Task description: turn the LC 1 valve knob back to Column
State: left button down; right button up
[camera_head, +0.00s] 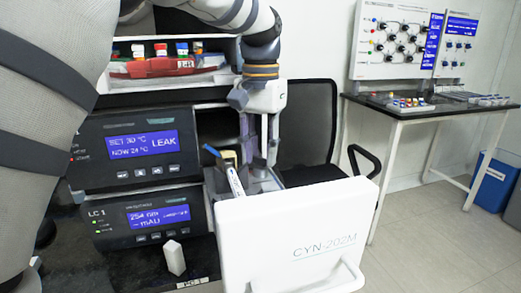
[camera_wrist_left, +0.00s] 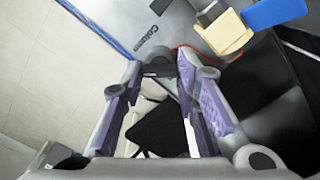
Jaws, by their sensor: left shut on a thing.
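My left gripper (camera_head: 258,150) reaches down from above, beside the stack of instruments and behind the white CYN-202M panel. In the left wrist view its purple-padded fingers (camera_wrist_left: 158,72) are closed on a small dark piece, the valve knob (camera_wrist_left: 158,69), which is mostly hidden between the fingertips. A dark "Column" label (camera_wrist_left: 147,36) is printed on the grey surface just beyond the fingertips. Where the knob points cannot be made out. In the head view the knob is hidden by the gripper and panel. The lower instrument (camera_head: 150,216) carries the LC 1 mark. My right gripper is not in view.
The white CYN-202M panel (camera_head: 300,240) stands close in front. A white upright piece (camera_head: 174,258) stands in front of LC 1. A black chair (camera_head: 309,130) is behind.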

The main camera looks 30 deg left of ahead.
aim_at(260, 157)
pick_arm(q)
jog(key=c, duration=1.2)
grip_release()
jog(key=shift+c, duration=0.2)
jog(key=shift+r, duration=0.1)
notch_tip(260, 157, up, 12)
